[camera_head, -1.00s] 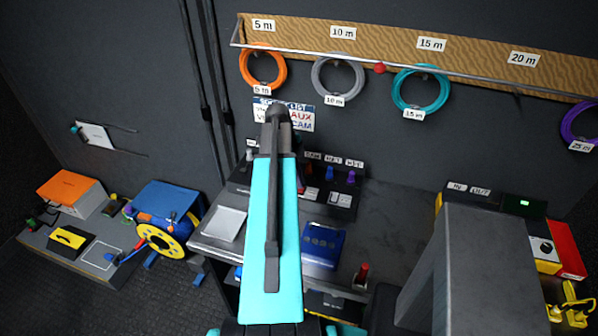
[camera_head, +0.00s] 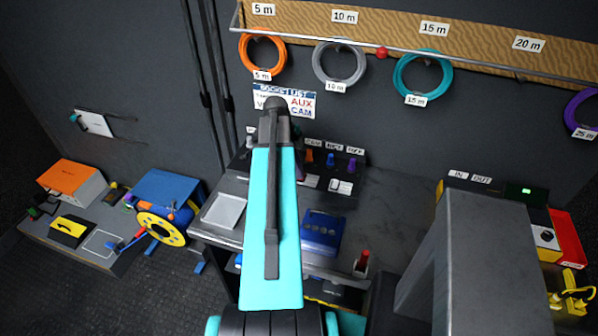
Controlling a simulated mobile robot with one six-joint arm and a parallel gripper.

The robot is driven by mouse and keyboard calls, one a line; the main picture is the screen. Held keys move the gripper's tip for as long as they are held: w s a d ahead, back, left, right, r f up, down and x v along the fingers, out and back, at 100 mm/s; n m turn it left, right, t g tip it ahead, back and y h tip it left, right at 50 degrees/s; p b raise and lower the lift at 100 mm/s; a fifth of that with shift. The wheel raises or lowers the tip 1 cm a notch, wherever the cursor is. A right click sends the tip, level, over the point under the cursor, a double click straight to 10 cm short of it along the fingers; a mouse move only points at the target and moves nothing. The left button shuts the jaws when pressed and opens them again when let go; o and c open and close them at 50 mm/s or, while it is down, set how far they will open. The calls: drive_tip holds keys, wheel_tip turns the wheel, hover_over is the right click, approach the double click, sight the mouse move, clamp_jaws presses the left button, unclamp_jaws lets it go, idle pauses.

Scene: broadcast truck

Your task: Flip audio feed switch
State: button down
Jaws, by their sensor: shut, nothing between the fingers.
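The console (camera_head: 233,188) stands against the wall behind my arm. Its upper part carries orange (camera_head: 308,156), blue (camera_head: 331,159) and purple (camera_head: 352,165) knobs or plugs under small white labels. A small white plate with a dark switch-like part (camera_head: 341,186) sits below them. I cannot read which control is the audio feed switch, and its position is not clear. My teal arm link crosses the middle of the view and hides part of the console. My gripper is hidden behind the arm, so its place relative to the controls does not show.
A blue box (camera_head: 320,232) and a red-topped item (camera_head: 361,262) sit on the desk. A grey block-like shape (camera_head: 480,260) stands at right, beside a unit labelled IN and OUT (camera_head: 470,177). Coiled cables hang above. A low bench (camera_head: 60,236) is at left.

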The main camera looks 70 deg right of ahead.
drive_tip(key=shift+s+a+f+h+b, duration=0.1)
drive_tip(key=shift+a+f+h+b, duration=0.25)
drive_tip(key=shift+b, duration=0.2)
drive_tip(key=shift+d, duration=0.25)
